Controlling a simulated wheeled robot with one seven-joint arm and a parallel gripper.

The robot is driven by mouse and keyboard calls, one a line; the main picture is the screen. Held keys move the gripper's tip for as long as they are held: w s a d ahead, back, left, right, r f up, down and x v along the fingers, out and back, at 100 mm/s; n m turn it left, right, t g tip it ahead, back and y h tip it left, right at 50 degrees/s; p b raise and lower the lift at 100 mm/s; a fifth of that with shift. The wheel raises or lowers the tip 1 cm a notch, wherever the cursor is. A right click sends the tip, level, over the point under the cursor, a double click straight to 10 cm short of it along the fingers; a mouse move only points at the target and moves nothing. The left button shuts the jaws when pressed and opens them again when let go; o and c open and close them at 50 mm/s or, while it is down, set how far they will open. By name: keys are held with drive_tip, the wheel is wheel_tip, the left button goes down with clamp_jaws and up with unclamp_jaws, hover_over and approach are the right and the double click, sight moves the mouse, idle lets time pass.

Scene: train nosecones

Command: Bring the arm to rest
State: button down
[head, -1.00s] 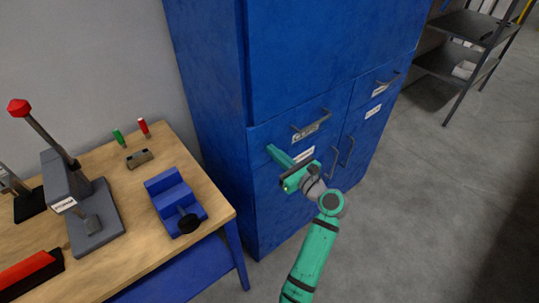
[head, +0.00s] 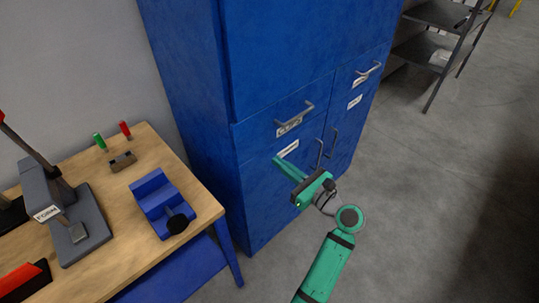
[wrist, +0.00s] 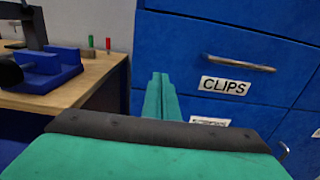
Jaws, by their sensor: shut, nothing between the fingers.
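My gripper (head: 278,162) is green, shut and empty, in front of the tall blue cabinet (head: 190,110). Its joined fingers also show in the wrist view (wrist: 162,95), pointing at the cabinet front. The drawer with the label "CLIPS" (wrist: 225,86) is above and to the right of the fingers in the wrist view. It looks closed. I cannot tell whether the fingertips touch the cabinet. My green forearm (head: 325,268) runs down to the bottom edge of the head view.
A wooden workbench (head: 135,240) stands left of the cabinet, with a blue vise (head: 160,200), a grey press (head: 75,215) and small red and green items. Open grey floor (head: 440,200) lies to the right, and a metal shelf (head: 440,45) stands at the back right.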

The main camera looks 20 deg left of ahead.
drive_tip(key=s+d+f+t+h, duration=0.1)
drive_tip(key=s+d+f+h, duration=0.15)
drive_tip(key=f, duration=0.25)
drive_tip(key=s+d+f+n+t+h, duration=0.1)
drive_tip(key=d+f+h, duration=0.1)
drive_tip(key=d+f, duration=0.25)
drive_tip(key=s+d+f+t+h, duration=0.1)
drive_tip(key=s+d+f+h, duration=0.1)
drive_tip(key=f, duration=0.4)
drive_tip(key=s+d+f+n+t+h, duration=0.2)
drive_tip(key=s+d+f+n+h, duration=0.45)
drive_tip(key=s, duration=0.45)
drive_tip(key=s+d+n+h, duration=0.35)
drive_tip(key=s+n, duration=0.25)
drive_tip(key=s, duration=0.7)
drive_tip(key=s+r+n+t, duration=0.2)
drive_tip(key=s+r+n, duration=0.7)
drive_tip(key=s+r, duration=0.1)
drive_tip(key=shift+s+a+t, duration=0.4)
drive_tip(key=shift+s+a, duration=0.05)
drive_tip(key=shift+s, duration=0.2)
